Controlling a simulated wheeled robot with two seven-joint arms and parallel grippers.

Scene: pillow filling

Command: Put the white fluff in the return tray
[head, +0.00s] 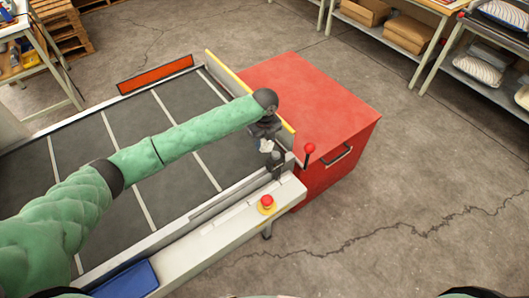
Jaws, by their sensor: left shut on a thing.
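My left gripper (268,141) reaches in from the left across the conveyor and is shut on a small piece of white fluff (266,147). It is over the conveyor's right end, near the red box. The fluff is small and partly covered by the fingers. A shallow blue tray (128,281) sits at the near left end of the conveyor's front ledge, well apart from the gripper; it looks empty and is cut off by the lower edge. I cannot read any label on it. My right gripper is not in view.
The dark conveyor (117,131) has pale dividing strips. A red stop button (267,201) sits on the front ledge. Shelves with pillows (478,71) stand far right.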

